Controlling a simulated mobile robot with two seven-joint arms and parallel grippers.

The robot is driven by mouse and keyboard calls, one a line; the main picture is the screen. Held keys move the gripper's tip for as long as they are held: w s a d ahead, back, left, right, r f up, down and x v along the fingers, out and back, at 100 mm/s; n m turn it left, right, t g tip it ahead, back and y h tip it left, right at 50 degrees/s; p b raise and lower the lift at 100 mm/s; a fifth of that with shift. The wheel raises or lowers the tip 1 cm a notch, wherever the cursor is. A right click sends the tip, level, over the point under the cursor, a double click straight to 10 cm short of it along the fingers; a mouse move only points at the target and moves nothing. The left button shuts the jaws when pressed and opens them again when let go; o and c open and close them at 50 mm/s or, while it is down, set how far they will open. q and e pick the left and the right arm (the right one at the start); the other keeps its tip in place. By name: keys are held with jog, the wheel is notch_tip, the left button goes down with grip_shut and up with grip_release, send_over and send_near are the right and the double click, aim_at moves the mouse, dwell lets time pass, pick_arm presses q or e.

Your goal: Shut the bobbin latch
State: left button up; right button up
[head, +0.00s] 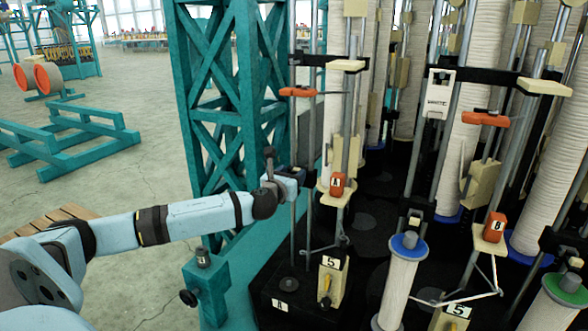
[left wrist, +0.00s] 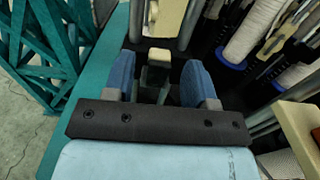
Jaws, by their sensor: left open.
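My left gripper (head: 298,178) reaches in from the left to the machine's front left post, its fingers partly hidden in the head view. In the left wrist view the gripper (left wrist: 158,80) is open, with blue fingers apart. A dark block with a pale cream top (left wrist: 159,55) stands between the fingers, with gaps seen on both sides; I cannot tell whether it is the bobbin latch. An orange lever (head: 298,92) sits higher on the same post. My right gripper is not in view.
A teal lattice column (head: 228,90) rises close behind my left arm. Upright rods and cream rope bobbins (head: 398,280) crowd the right. A second orange block (head: 494,227) stands at the right. Open concrete floor (head: 120,185) lies at the left.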

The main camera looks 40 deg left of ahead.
pick_arm(q)
jog(key=shift+w+a, duration=0.2)
jog(key=shift+w, duration=0.55)
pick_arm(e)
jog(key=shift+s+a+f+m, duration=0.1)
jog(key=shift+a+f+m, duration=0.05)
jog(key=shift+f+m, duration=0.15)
